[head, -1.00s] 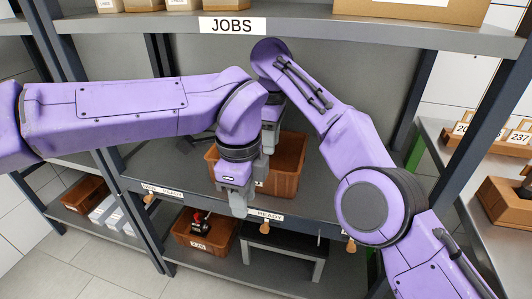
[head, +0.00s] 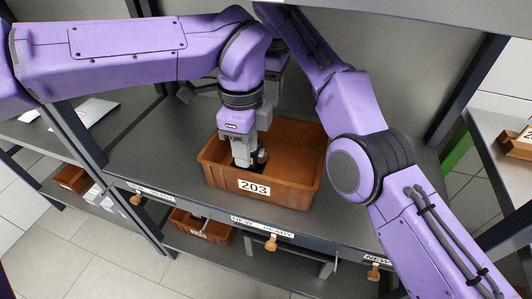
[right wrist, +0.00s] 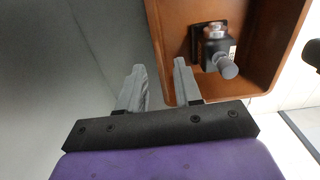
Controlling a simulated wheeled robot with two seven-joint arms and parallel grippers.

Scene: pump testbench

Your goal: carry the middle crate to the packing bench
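The middle crate (head: 225,175) is an open brown bin labelled 203, standing on the middle shelf. A dark and grey pump-like part (head: 262,156) lies in it, clearer in the right wrist view (right wrist: 215,48). My left gripper (head: 243,160) points down over the crate's front part, beside that part. The packing bench is not identifiable.
A dark upright post (head: 80,135) stands at left, another at right. Another brown bin (head: 200,228) sits on the lower shelf. A side table (head: 500,165) with a brown bin stands at right.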

